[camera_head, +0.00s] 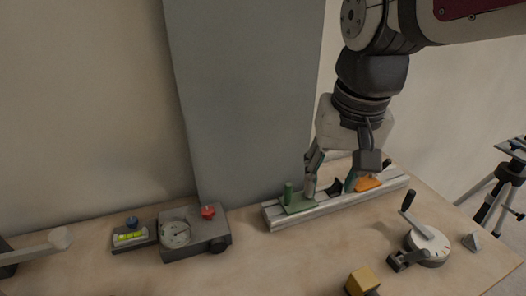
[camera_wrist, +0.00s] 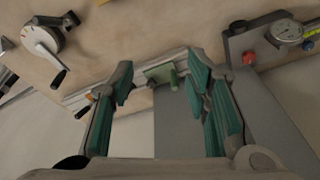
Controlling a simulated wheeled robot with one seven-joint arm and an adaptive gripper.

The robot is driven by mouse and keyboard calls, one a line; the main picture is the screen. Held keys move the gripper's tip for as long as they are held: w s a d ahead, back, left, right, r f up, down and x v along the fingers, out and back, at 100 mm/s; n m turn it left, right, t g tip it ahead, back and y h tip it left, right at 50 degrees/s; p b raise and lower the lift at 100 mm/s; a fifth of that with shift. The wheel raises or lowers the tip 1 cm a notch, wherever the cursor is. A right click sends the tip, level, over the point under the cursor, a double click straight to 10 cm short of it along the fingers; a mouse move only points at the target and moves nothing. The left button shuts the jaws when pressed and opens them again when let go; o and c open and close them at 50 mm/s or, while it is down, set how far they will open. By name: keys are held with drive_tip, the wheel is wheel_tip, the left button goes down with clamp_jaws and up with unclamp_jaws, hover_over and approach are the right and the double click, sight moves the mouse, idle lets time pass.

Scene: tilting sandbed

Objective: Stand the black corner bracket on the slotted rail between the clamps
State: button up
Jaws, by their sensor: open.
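The slotted rail (camera_head: 330,207) is a long pale bar on the wooden table; it also shows in the wrist view (camera_wrist: 139,77). A green clamp (camera_head: 299,205) with an upright knob sits at its left end, and an orange clamp (camera_head: 368,183) toward its right. The black corner bracket (camera_head: 335,187) shows as a small dark shape on or just above the rail between the clamps. My gripper (camera_head: 331,190) is open, with one finger on each side of the bracket in the head view. I cannot tell whether the fingers touch it. In the wrist view the bracket is not clearly visible.
A grey block with a dial gauge (camera_head: 175,234) and red knob, beside a yellow level (camera_head: 130,236), stands left. A round crank device (camera_head: 428,246), a yellow block (camera_head: 362,281) and a small grey wedge (camera_head: 471,241) lie right. The front middle of the table is clear.

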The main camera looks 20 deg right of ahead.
drive_tip(key=s+a+f+n, duration=0.2)
drive_tip(key=s+a+n, duration=0.1)
drive_tip(key=s, duration=0.5)
drive_tip(key=shift+f+n+t, duration=0.2)
drive_tip(key=shift+n+t, duration=0.2)
drive_tip(key=shift+n, duration=0.4)
drive_tip(key=shift+r, duration=0.1)
drive_tip(key=shift+t, duration=0.6)
wheel_tip(320, 180, up, 5)
drive_tip(key=p, duration=0.4)
drive_tip(key=shift+r, duration=0.1)
